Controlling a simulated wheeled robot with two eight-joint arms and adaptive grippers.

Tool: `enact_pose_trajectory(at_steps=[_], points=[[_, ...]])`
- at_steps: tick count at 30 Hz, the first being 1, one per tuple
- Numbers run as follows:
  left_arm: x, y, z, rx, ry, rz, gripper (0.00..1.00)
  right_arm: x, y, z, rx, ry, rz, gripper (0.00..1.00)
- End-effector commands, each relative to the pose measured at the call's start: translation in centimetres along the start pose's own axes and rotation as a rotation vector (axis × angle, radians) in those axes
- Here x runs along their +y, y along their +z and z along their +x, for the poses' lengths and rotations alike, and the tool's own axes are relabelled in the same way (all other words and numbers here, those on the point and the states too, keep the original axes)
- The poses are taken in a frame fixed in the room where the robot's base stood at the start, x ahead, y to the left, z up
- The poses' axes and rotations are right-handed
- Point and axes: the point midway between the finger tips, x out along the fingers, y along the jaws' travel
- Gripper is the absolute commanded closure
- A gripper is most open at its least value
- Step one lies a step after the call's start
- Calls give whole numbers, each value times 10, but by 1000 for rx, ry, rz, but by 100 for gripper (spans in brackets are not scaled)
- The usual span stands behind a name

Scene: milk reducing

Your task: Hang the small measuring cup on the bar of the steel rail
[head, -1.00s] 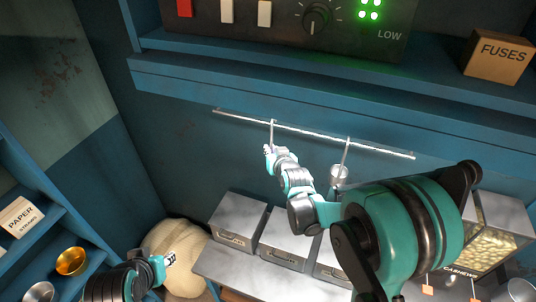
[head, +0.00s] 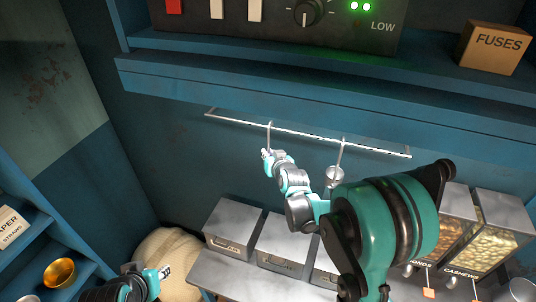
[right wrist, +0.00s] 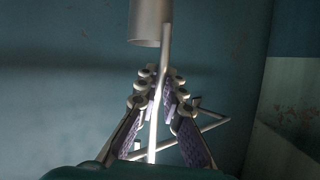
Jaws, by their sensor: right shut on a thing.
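The steel rail (head: 310,136) runs along the blue wall under the shelf. My right gripper (head: 266,154) is just below its left part, shut on the thin handle of the small measuring cup (right wrist: 150,24). The handle (head: 269,132) reaches up to the bar in the head view; I cannot tell whether its hook rests on it. In the right wrist view the handle runs between the fingers (right wrist: 160,92), with the metal cup beyond them and the rail (right wrist: 200,131) close by. The cup's bowl is hidden in the head view. My left gripper (head: 164,272) is at lower left, away from the rail.
Another metal cup (head: 335,174) hangs from the rail to the right, close to my right arm. Below are metal drawers (head: 232,229), glass nut bins (head: 490,235) and a pale sack (head: 172,262). A shelf with a FUSES box (head: 492,48) overhangs the rail.

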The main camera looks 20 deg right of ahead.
Motion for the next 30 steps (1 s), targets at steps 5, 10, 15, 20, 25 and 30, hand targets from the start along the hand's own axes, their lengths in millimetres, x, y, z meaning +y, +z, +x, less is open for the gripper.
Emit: enact_pose_trajectory(at_steps=[5,10,15,20,25,30], points=[[0,1,2,0,0,0,67,0,2,1,0,0,0,100],[0,1,2,0,0,0,67,0,2,1,0,0,0,100],[0,1,2,0,0,0,67,0,2,1,0,0,0,68],[0,1,2,0,0,0,67,0,2,1,0,0,0,68],[0,1,2,0,0,0,67,0,2,-2,0,0,0,68],[0,1,2,0,0,0,67,1,2,-25,0,1,0,68]])
